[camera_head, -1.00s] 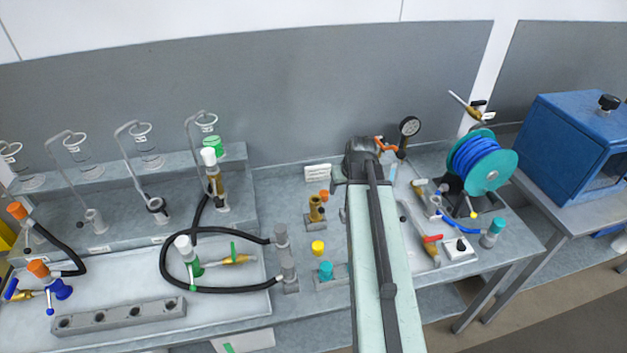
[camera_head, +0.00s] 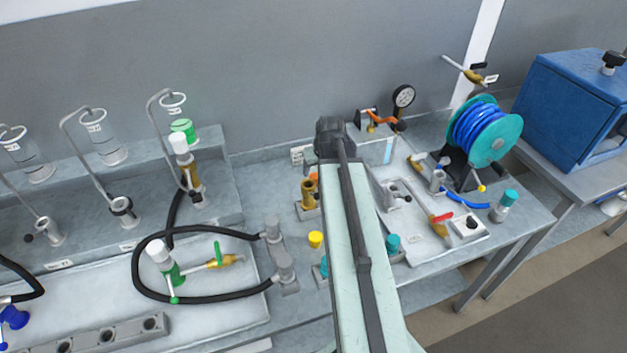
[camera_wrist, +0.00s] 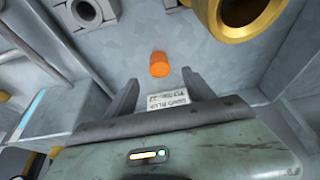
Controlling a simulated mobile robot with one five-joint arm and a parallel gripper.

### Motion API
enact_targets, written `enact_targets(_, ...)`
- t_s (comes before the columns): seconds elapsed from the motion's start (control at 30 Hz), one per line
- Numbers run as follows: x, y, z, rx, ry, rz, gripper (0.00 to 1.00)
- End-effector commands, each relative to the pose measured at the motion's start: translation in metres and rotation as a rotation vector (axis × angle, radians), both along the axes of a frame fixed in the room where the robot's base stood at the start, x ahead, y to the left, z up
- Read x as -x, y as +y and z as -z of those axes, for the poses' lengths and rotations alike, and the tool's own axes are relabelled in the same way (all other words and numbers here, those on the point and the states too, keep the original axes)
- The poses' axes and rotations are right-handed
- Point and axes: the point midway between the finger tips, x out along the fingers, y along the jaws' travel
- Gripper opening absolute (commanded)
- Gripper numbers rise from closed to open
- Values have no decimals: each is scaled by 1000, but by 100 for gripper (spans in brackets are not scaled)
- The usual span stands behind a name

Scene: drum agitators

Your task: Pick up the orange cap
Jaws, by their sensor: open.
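The orange cap (camera_wrist: 159,64) stands on the grey bench in the wrist view, just beyond and between the fingertips of my gripper (camera_wrist: 161,77). Both fingers are apart with nothing held between them.
A brass ring-shaped opening (camera_wrist: 240,12) is close to the right of the cap. A grey fitting (camera_wrist: 86,12) is at upper left, and a printed label (camera_wrist: 167,101) lies between the fingers. A yellow cap (camera_head: 315,239) stands nearer the bench front. A blue hose reel (camera_head: 480,130) is at right.

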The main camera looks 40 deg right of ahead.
Motion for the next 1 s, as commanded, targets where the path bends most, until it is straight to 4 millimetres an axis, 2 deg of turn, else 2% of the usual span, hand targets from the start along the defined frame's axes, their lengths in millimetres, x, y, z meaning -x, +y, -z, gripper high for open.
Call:
enact_targets(0.03,-4,0,12,-1,0,-1,62)
enact_targets(0.1,-7,-1,21,0,0,-2,62)
enact_targets(0.27,-9,0,21,1,0,-4,62)
enact_targets(0.33,-11,-1,27,0,0,-4,62)
enact_targets(0.6,-28,-6,69,0,0,-5,62)
enact_targets(0.83,-29,-6,66,0,0,-5,62)
enact_targets(0.87,-29,-5,66,0,0,-5,59)
enact_targets(1.0,-29,-5,66,0,0,-6,20)
